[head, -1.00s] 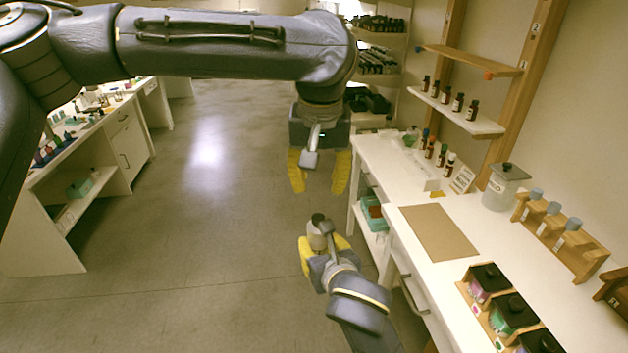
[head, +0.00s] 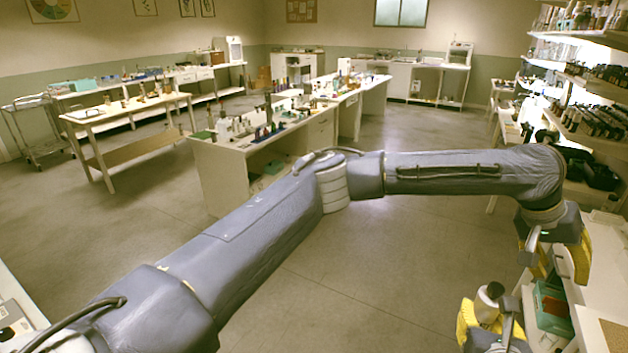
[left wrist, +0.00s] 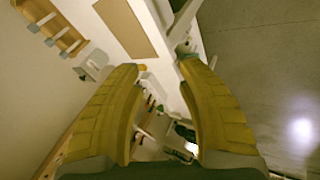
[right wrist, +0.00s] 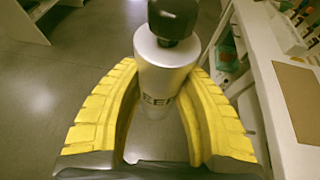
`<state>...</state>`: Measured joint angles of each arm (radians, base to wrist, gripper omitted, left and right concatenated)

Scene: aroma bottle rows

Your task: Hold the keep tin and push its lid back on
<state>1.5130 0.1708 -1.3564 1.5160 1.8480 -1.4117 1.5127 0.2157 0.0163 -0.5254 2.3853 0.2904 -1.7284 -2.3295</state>
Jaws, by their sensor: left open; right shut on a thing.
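The keep tin (right wrist: 165,80) is a pale silver cylinder with dark lettering, held upright between my right gripper's yellow fingers (right wrist: 163,95). A black knob-like lid (right wrist: 173,18) is at its top in the right wrist view; I cannot tell how fully it is seated. In the head view the tin (head: 487,305) shows at the lower right in my right gripper (head: 487,322). My left gripper (head: 554,262) is open and empty, pointing down, above and to the right of the tin in the picture. Its spread fingers (left wrist: 160,68) also show in the left wrist view, where I cannot make out the tin.
A white bench (head: 603,250) runs along the right, with a brown mat (right wrist: 300,95) on it. A green box (head: 550,303) sits on a shelf below. Bottle shelves (head: 590,110) stand at the far right. Open floor (head: 400,270) lies left of the grippers; several worktables stand beyond.

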